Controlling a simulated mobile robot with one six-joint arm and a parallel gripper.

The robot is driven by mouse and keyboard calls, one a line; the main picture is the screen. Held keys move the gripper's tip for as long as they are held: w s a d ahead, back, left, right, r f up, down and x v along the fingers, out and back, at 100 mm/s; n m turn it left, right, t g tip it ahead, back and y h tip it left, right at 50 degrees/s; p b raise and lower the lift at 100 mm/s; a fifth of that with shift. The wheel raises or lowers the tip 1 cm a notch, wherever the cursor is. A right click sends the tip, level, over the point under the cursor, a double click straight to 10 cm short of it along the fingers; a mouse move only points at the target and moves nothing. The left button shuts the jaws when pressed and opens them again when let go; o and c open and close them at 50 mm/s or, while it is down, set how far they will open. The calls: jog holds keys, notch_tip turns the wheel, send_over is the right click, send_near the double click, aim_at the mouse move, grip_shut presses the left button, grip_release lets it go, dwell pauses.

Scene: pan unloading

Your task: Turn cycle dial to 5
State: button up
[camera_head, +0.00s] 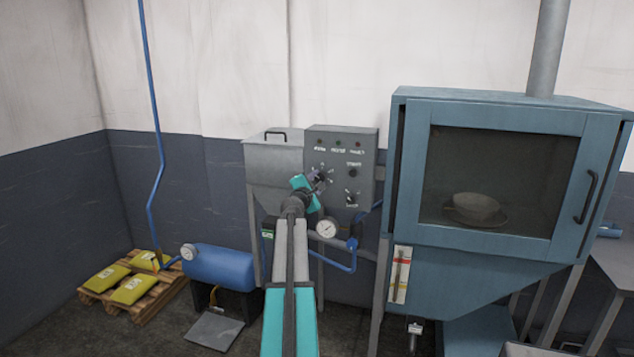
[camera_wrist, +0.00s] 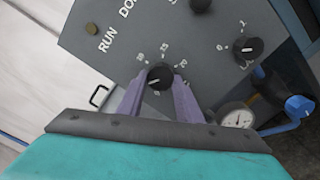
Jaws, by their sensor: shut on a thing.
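The cycle dial (camera_wrist: 160,76) is a round black knob with numbers around it on the grey control panel (camera_head: 366,143). My gripper (camera_wrist: 160,90) has its two purple-grey fingers on either side of the knob and is shut on it. Printed numbers such as 15 show above the knob in the wrist view. A small light mark shows on its lower left, but I cannot read the exact setting. In the head view, my gripper (camera_head: 320,179) is at the left middle of the panel and covers most of the dial.
A second black dial (camera_wrist: 248,47) and a black button (camera_wrist: 200,4) are close by on the panel. A pressure gauge (camera_wrist: 237,117) and blue pipe (camera_head: 341,266) sit below it. A blue glass-front cabinet (camera_head: 396,160) stands to the right.

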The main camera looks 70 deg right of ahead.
jog(key=o, duration=0.9)
jog(key=shift+d+r, duration=0.1)
jog(key=shift+r, duration=0.1)
jog(key=shift+o, duration=0.7)
jog(key=shift+f, duration=0.1)
jog(key=shift+f, duration=0.1)
jog(key=a+b, duration=0.3)
jog(key=a, duration=1.1)
jog(key=shift+s, duration=0.4)
jog(key=shift+w, duration=0.1)
